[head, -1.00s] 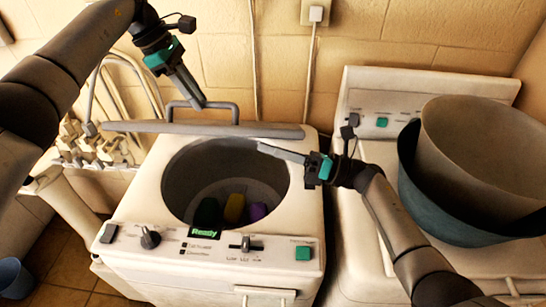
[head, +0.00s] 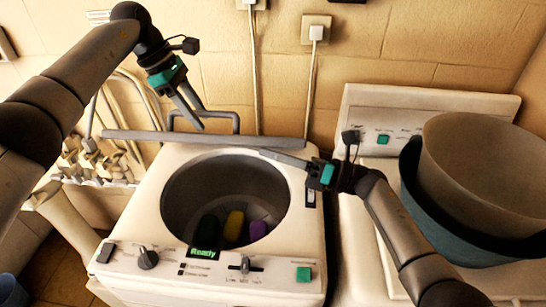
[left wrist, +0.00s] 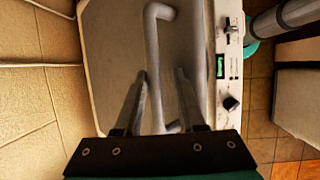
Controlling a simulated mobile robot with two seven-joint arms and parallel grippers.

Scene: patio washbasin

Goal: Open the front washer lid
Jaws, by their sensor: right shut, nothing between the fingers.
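The front washer (head: 215,262) is white, with its round drum opening uncovered. Its lid (head: 190,137) is raised at the back and seen nearly edge-on. The grey lid handle (head: 236,122) sticks out behind it. My left gripper (head: 198,126) is behind the lid at the handle. In the left wrist view the fingers of my left gripper (left wrist: 161,76) are apart, with the handle (left wrist: 155,62) between them in the picture; contact cannot be told. My right gripper (head: 263,153) is shut and empty, its tips at the lid's right part above the drum's back rim.
Dark, yellow and purple items (head: 234,224) lie in the drum. A second white machine (head: 365,240) stands at the right with stacked tubs (head: 478,165) on it. Pipes and taps (head: 95,160) are at the left. The tiled wall is close behind.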

